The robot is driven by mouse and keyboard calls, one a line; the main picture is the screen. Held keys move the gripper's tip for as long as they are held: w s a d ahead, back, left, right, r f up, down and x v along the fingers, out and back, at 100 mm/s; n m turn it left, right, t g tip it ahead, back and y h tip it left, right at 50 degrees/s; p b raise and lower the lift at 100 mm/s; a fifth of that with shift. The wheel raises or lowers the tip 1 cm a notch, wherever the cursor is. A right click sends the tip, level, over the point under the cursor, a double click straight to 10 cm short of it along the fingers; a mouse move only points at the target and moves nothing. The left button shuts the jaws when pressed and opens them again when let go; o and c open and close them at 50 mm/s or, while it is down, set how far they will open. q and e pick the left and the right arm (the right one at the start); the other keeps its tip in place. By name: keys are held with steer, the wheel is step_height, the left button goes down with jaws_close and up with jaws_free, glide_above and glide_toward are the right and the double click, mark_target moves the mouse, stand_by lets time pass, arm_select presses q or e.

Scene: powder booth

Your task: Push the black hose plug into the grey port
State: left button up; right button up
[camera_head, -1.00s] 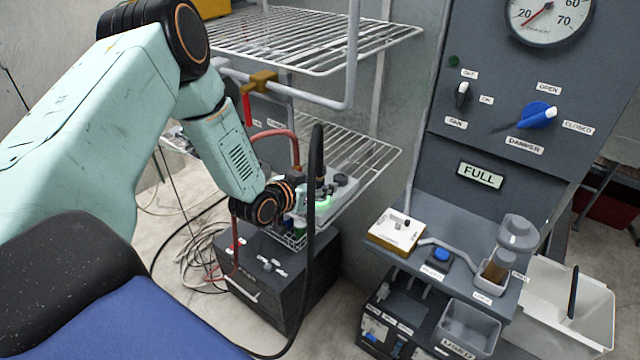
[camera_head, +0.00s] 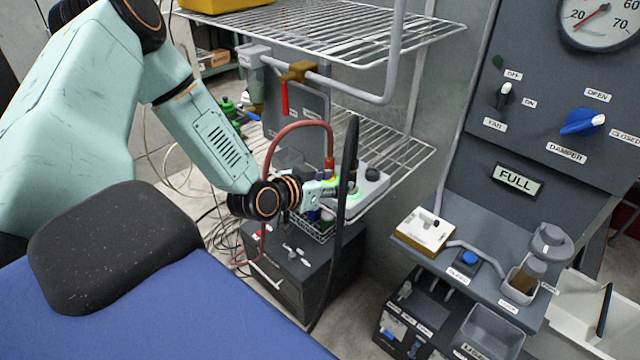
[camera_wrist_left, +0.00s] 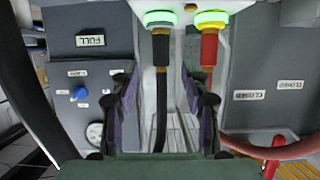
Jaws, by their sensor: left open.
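The black hose plug (camera_wrist_left: 161,48) is upright in the left wrist view, its end against a port ring (camera_wrist_left: 159,18) that glows green. I cannot tell how deep it sits. Its black hose (camera_wrist_left: 162,115) runs down between my left gripper's fingers (camera_wrist_left: 155,95), which are open on either side, apart from it. A red plug (camera_wrist_left: 209,48) is at the neighbouring glowing port (camera_wrist_left: 211,19). In the head view my left gripper (camera_head: 322,193) is at the grey port block (camera_head: 373,184) on the lower wire shelf; the black hose (camera_head: 345,200) arches beside it. The gripper hides part of the ports.
A red hose (camera_head: 300,127) loops above the gripper. A pipe with a red-handled valve (camera_head: 284,98) is above. A dark cabinet (camera_head: 300,262) stands below. The control panel (camera_head: 540,140) and its ledge with a white box (camera_head: 424,232) are at the right.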

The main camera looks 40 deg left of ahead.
arm_select(q)
steer(key=shift+a+v, duration=0.2)
steer(key=shift+v, duration=1.95)
steer(key=shift+s+d, duration=0.1)
steer(key=shift+d, duration=0.05)
